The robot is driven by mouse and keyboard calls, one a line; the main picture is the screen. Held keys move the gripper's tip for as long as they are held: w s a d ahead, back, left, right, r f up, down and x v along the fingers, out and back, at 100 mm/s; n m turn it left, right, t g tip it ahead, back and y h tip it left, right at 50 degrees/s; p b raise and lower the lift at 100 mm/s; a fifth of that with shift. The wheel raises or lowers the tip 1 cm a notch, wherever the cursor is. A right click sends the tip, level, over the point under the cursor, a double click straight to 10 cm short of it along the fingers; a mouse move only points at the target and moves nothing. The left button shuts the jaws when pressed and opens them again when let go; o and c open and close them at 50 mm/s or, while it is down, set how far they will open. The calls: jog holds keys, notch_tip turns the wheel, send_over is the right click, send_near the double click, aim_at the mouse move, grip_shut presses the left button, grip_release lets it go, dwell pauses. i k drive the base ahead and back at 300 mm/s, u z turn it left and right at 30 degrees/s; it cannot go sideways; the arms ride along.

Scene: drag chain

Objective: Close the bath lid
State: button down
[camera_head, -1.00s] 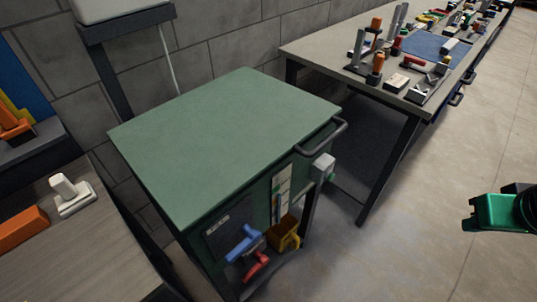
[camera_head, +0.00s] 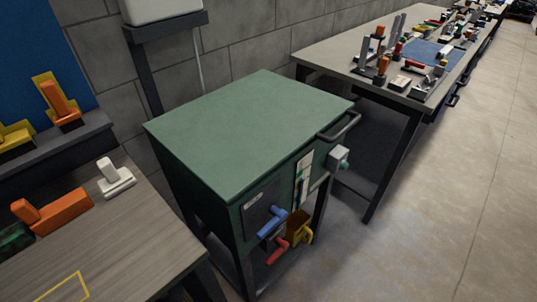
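A green cabinet-like bath (camera_head: 252,185) stands in the middle of the view on dark legs. Its flat green lid (camera_head: 250,128) lies level across the top, and no opening shows under it from here. A dark bar handle (camera_head: 340,127) sticks out at the lid's right front edge. The front carries a blue lever (camera_head: 272,222), a red lever (camera_head: 278,250) and a yellow part (camera_head: 301,228). My gripper is out of view.
A workbench with tools (camera_head: 320,59) stands at the back right. A wooden table (camera_head: 120,240) with orange and white items is close on the left. A grey wall (camera_head: 262,40) is behind the bath. Open floor (camera_head: 440,190) lies to the right.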

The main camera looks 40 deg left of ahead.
aim_at(232, 136)
jog(key=k, duration=0.9)
jog(key=u, duration=0.5)
jog(key=i, duration=1.65)
jog(key=z, duration=0.15)
